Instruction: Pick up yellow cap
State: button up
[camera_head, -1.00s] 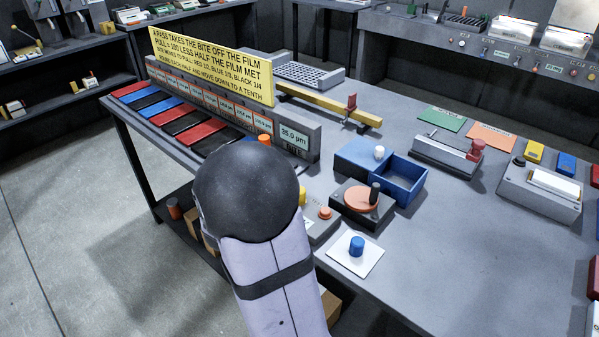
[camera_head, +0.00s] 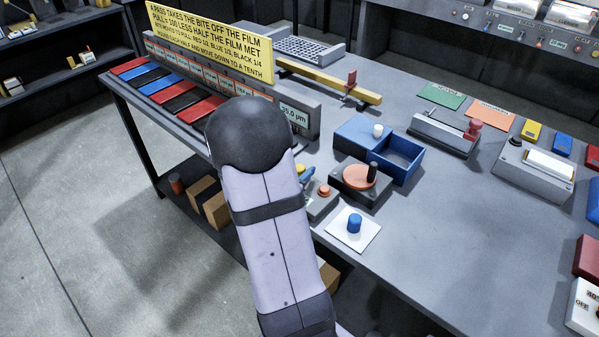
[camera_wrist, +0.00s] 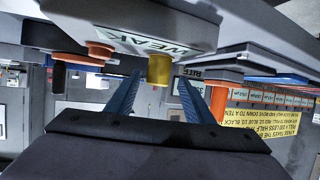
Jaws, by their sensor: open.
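The yellow cap (camera_wrist: 159,70) is a short cylinder on the grey box marked WEAK (camera_wrist: 190,35), in the upside-down wrist view. It shows between the two blue fingers of my open gripper (camera_wrist: 159,77), with gaps on both sides. I cannot tell whether the fingertips reach past it in depth. In the head view only a sliver of the yellow cap (camera_head: 301,169) shows beside my arm, with a blue fingertip (camera_head: 308,174) close to it. The rest of my gripper is hidden behind my arm there.
Beside the cap are an orange button (camera_head: 324,191) and an orange turntable with a black handle (camera_head: 360,177). A blue knob (camera_head: 354,223) stands on a white plate. A blue open box (camera_head: 402,160) is behind. The grey sign row (camera_head: 299,113) borders the other side.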

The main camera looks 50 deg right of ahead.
jog(key=shift+s+p+x, duration=0.2)
jog(key=shift+p+x, duration=0.45)
jog(key=shift+x, duration=1.9)
jog(key=c, duration=1.2)
jog(key=shift+r, duration=0.1)
notch_tip(320, 180, up, 10)
